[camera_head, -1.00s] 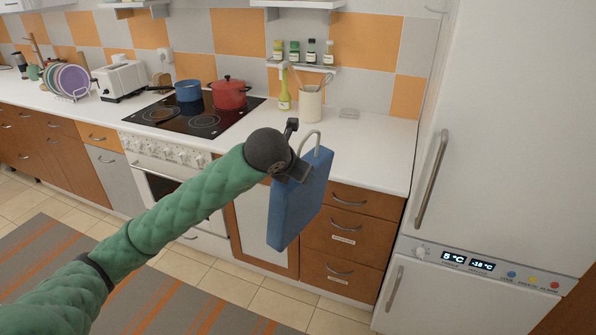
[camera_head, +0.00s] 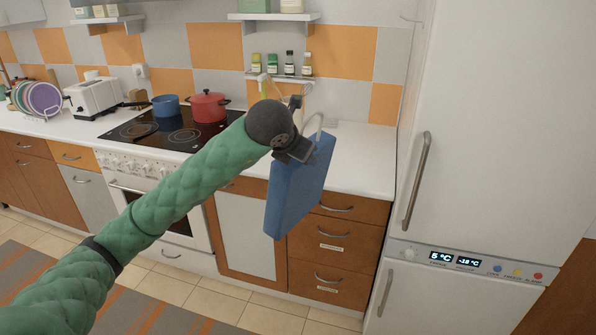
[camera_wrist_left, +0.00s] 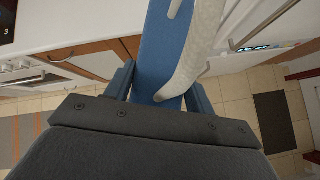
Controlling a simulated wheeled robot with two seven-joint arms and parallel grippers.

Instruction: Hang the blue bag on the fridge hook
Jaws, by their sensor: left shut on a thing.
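The blue bag (camera_head: 298,190) is a flat box shape with a pale looped handle (camera_head: 315,124). My left gripper (camera_head: 296,135) is shut on the blue bag near its top, and the bag hangs tilted in front of the drawers. In the left wrist view the blue bag (camera_wrist_left: 158,60) and its handle lie between the gripper's (camera_wrist_left: 160,98) two fingers. A small thin hook (camera_head: 411,19) shows high on the fridge's left side, up and right of the bag. The white fridge (camera_head: 490,130) is to the right of the bag, apart from it. My right gripper is not in view.
The white counter (camera_head: 355,165) is behind the bag. A stove with a red pot (camera_head: 208,107) and a blue pot (camera_head: 166,106) is at left. A small shelf with several bottles (camera_head: 290,65) is on the wall. The fridge's long handle (camera_head: 417,180) sticks out.

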